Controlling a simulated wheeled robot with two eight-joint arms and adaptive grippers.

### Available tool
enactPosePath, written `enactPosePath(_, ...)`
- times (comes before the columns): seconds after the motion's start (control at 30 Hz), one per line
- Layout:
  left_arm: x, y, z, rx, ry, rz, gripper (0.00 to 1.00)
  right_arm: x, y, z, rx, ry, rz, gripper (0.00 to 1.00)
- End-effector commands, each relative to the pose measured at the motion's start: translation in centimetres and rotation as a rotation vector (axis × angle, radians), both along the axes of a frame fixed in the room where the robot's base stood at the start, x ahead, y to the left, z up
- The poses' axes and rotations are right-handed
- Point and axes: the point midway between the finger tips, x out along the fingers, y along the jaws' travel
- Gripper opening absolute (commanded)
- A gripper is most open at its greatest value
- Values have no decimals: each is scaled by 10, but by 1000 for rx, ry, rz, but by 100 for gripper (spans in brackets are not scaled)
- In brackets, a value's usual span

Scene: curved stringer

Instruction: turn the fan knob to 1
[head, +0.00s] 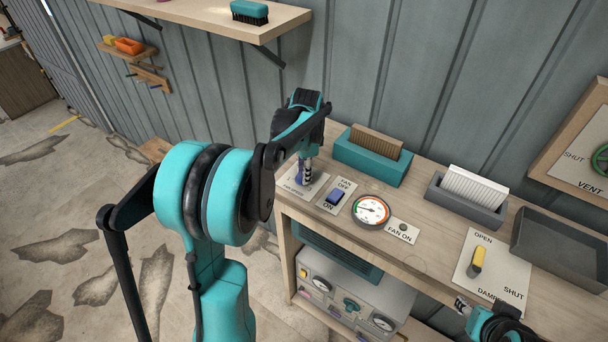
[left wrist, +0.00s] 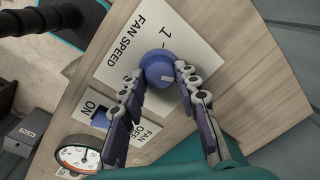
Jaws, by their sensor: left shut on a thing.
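The fan knob (left wrist: 157,66) is a round blue-violet dial on a white FAN SPEED plate (left wrist: 115,55). The figure 1 and a tick show on the plate above the knob in the left wrist view. A pale mark shows on the knob's face; its exact setting is hard to read. My left gripper (left wrist: 159,76) has a finger on each side of the knob and is shut on it. In the head view, my left gripper (head: 305,172) stands over the plate and largely hides the knob. My right gripper (head: 462,306) shows only partly at the bottom right; its jaws are unclear.
Beside the plate are the blue fan ON/OFF switch (head: 335,196), a round gauge (head: 371,210) and the FAN ON lamp plate (head: 403,230). A teal box (head: 372,165) stands behind. A yellow damper handle (head: 477,261) is at the right. A shelf (head: 205,20) hangs above.

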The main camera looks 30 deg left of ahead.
Motion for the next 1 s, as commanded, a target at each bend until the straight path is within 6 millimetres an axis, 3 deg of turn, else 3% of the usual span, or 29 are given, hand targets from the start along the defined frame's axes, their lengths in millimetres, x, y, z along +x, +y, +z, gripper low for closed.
enactPosePath(1.0,3,2,-1,0,-2,962,2,0,0,-40,0,0,0,40)
